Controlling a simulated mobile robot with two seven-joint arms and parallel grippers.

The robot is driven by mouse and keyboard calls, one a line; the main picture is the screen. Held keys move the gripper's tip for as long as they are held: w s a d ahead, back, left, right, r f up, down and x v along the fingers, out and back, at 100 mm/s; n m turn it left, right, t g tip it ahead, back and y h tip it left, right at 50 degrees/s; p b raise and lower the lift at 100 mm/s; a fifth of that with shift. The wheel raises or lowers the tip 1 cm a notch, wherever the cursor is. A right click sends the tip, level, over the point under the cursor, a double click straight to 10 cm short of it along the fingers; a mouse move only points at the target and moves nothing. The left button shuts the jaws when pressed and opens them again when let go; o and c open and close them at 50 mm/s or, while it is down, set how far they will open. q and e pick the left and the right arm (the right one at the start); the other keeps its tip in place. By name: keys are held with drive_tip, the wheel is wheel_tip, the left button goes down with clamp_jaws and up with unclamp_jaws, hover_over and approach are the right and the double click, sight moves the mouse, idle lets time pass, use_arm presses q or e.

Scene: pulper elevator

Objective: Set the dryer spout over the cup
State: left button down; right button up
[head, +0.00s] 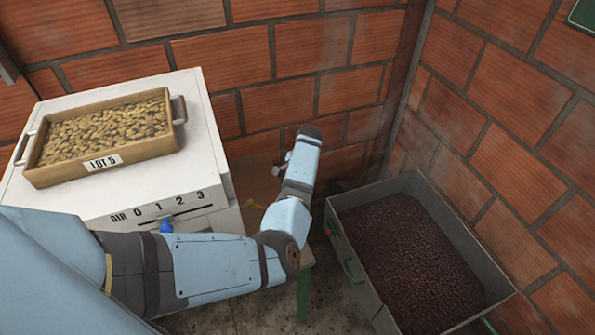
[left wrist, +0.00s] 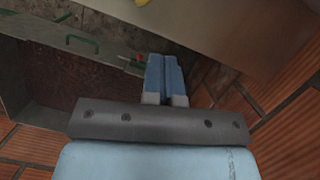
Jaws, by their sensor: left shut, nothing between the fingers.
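The white dryer (head: 215,150) stands at the left, with a scale marked AIR 0 1 2 3 and a blue knob (head: 166,226) on its front. A thin yellow piece (head: 256,205) shows to its right, partly behind my left arm; I cannot tell whether it is the spout. A yellow bit also shows at the top edge of the left wrist view (left wrist: 142,2). I make out no cup. My left gripper (left wrist: 165,76) is shut and empty. In the head view, its fingers are not clear at the end of the raised forearm. My right gripper is not in view.
A tray (head: 104,163) of beans labelled LOT 5 sits on the dryer. A grey metal bin (head: 340,235) of dark red cherries with a green handle stands at the right, close to my arm. A green leg (head: 303,295) stands between them. Brick walls (head: 290,50) close the back and right.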

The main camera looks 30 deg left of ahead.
use_arm(q)
drive_tip(key=s+a+f+p, duration=0.1)
drive_tip(key=s+a+f, duration=0.1)
drive_tip(key=s+f, duration=0.1)
drive_tip(key=shift+s+a+f+p, duration=0.2)
drive_tip(key=shift+s+f+p, duration=0.2)
drive_tip(key=shift+s, duration=0.2)
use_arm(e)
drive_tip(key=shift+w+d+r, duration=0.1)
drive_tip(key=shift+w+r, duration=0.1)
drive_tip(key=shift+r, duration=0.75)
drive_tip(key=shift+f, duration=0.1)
